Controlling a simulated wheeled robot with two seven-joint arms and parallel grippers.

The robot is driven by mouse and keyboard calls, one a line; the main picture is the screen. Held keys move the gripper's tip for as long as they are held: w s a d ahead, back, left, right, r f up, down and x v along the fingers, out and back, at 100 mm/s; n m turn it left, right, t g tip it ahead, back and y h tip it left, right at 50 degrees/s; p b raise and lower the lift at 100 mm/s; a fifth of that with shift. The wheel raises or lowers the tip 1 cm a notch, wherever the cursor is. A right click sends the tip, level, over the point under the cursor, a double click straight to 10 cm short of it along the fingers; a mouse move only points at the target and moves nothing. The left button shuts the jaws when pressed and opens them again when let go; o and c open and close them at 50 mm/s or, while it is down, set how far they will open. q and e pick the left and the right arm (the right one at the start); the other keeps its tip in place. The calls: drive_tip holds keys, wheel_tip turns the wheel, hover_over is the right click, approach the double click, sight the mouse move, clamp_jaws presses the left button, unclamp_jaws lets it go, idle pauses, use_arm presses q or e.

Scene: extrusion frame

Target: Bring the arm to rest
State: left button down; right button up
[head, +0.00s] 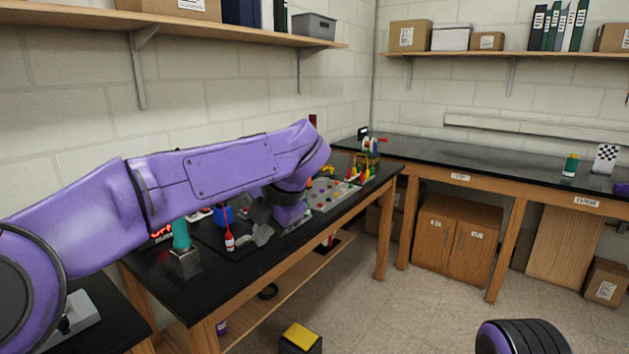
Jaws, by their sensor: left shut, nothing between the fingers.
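My left arm (225,170) is purple and reaches in from the left, across the black-topped bench (240,262) along the wall. Its wrist bends down near the middle of the bench. My left gripper (261,234) is grey, low over the bench top, and shut with nothing in it. I cannot tell whether it touches the bench. The arm hides part of the bench's back. A dark rounded part with purple rings at the bottom right looks like part of my right arm (520,338); its gripper is out of view.
Close to the left gripper are a red-and-white bottle (229,241), a blue block (224,215) and a grey panel with coloured buttons (330,194). A teal-handled tool (181,235) stands left. A yellow-topped box (300,337) is on the floor. Open floor lies right of the bench.

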use_arm(q)
drive_tip(key=w+a+f+m+t+y, duration=0.4)
drive_tip(key=a+f+t+y, duration=0.15)
drive_tip(key=a+f, duration=0.2)
drive_tip(key=s+a+f+m+t+h, duration=0.1)
drive_tip(key=s+a+f+m+h, duration=0.3)
drive_tip(key=f, duration=0.7)
drive_tip(key=s+a+f+m+t+y, duration=0.1)
drive_tip(key=s+f+m+t, duration=0.1)
drive_tip(key=f+m, duration=0.75)
drive_tip(key=s+a+f+m+g+h, duration=0.3)
drive_tip(key=s+f+g+h, duration=0.1)
drive_tip(key=s+f, duration=1.3)
drive_tip(key=s+a+f+g, duration=0.2)
drive_tip(key=s, duration=0.7)
drive_tip(key=s+a+f+m+g, duration=0.1)
drive_tip(key=s+a+f+g, duration=0.1)
drive_tip(key=s, duration=0.8)
drive_tip(key=shift+a+f+g, duration=0.35)
drive_tip(key=shift+a+f, duration=0.1)
drive_tip(key=shift+a, duration=0.15)
drive_tip(key=shift+w+m+y, duration=0.1)
drive_tip(key=shift+m+y, duration=0.15)
